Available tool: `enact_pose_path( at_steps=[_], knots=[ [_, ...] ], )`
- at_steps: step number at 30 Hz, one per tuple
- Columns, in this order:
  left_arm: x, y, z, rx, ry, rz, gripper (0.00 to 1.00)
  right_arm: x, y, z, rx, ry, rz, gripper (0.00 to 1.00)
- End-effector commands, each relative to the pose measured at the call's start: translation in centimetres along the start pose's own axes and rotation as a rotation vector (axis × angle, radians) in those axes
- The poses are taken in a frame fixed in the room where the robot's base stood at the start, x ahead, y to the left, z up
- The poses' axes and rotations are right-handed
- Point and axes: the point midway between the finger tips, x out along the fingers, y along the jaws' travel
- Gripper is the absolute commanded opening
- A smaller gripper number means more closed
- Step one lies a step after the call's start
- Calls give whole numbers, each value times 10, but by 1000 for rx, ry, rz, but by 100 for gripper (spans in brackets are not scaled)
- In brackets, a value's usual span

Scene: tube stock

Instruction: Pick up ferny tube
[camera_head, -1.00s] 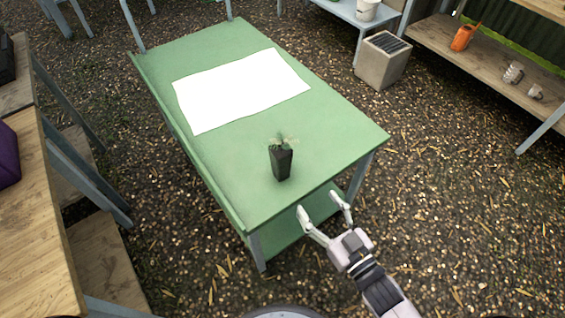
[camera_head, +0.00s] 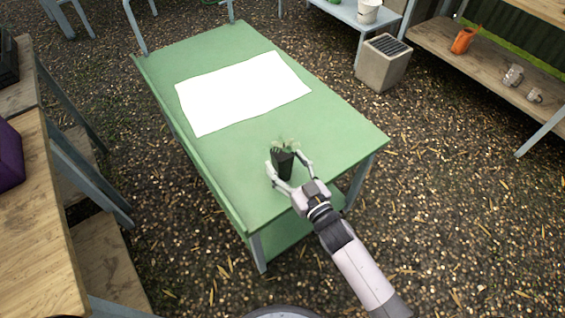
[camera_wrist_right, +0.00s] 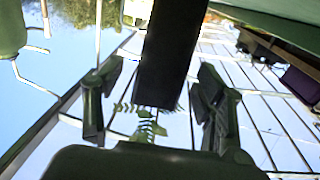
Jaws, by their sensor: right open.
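The ferny tube is a dark, narrow pot (camera_head: 284,165) with small green fronds on top, standing upright near the front end of the green table (camera_head: 235,190). My right gripper (camera_head: 289,169) is open, with one finger on each side of the tube. In the right wrist view the dark tube (camera_wrist_right: 168,55) and its fern leaves (camera_wrist_right: 148,124) show between the two spread fingers (camera_wrist_right: 155,100), with gaps on both sides. The left gripper is not in view.
A white sheet (camera_head: 243,92) lies flat on the table behind the tube. A wooden bench (camera_head: 40,220) stands at the left.

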Motion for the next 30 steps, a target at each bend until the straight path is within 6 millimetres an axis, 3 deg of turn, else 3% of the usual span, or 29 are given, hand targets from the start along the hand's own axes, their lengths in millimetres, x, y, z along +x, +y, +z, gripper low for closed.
enact_pose_path(
  at_steps=[5,13,30],
  knots=[
    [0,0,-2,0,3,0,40,21,0,0,1,1,0,64],
    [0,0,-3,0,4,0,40,23,0,0,1,0,0,64],
    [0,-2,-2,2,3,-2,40,23,0,0,1,0,0,26]
  ],
)
